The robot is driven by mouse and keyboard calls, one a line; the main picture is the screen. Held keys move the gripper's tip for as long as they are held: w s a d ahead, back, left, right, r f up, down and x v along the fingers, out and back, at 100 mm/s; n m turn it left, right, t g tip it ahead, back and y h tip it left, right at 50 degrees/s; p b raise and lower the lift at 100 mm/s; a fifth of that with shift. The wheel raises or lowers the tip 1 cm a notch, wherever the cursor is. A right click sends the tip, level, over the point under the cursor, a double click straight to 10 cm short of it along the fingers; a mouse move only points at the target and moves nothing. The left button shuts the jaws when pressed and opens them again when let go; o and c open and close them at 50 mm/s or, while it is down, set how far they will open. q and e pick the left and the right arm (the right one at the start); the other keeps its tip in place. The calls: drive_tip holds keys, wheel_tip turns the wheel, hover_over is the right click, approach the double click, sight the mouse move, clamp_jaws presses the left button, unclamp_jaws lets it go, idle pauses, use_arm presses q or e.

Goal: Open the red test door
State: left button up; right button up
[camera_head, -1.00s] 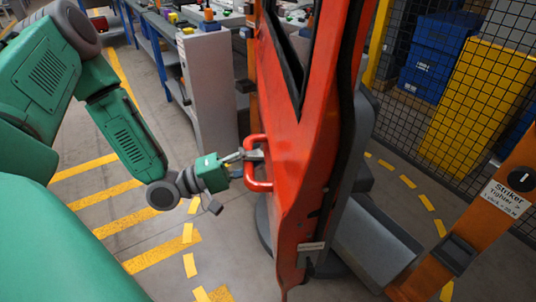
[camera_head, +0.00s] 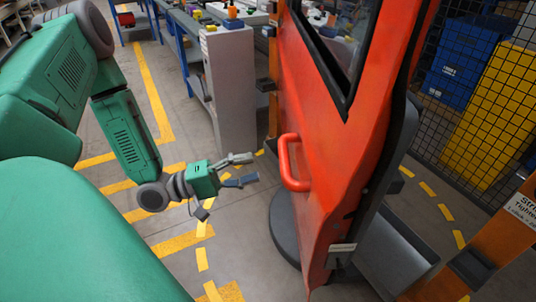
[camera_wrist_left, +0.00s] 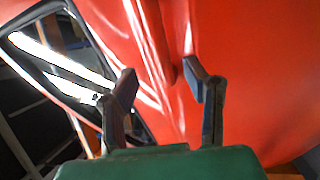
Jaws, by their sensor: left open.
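The red test door (camera_head: 325,140) stands right of centre in the head view, with a dark-framed window in its upper part. Its red loop handle (camera_head: 290,163) is on the side facing me. My left gripper (camera_head: 254,169) is open and empty, a short way left of the handle and apart from it. In the left wrist view the two fingers (camera_wrist_left: 160,85) are spread in front of the red door panel (camera_wrist_left: 245,60). The door's window (camera_wrist_left: 65,75) shows at the left there. My right gripper is not in view.
An orange post with a label (camera_head: 500,225) stands at the lower right. A black mesh fence (camera_head: 460,90) is behind it, with blue and yellow bins. A grey cabinet (camera_head: 230,90) and workbenches stand at the back. The striped floor left of the door is free.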

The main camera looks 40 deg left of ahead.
use_arm(q)
drive_tip(key=v, duration=0.5)
drive_tip(key=shift+s+a+f, duration=0.15)
drive_tip(key=shift+a+f, duration=0.05)
drive_tip(key=shift+a, duration=0.1)
drive_tip(key=shift+d, duration=0.1)
clamp_jaws()
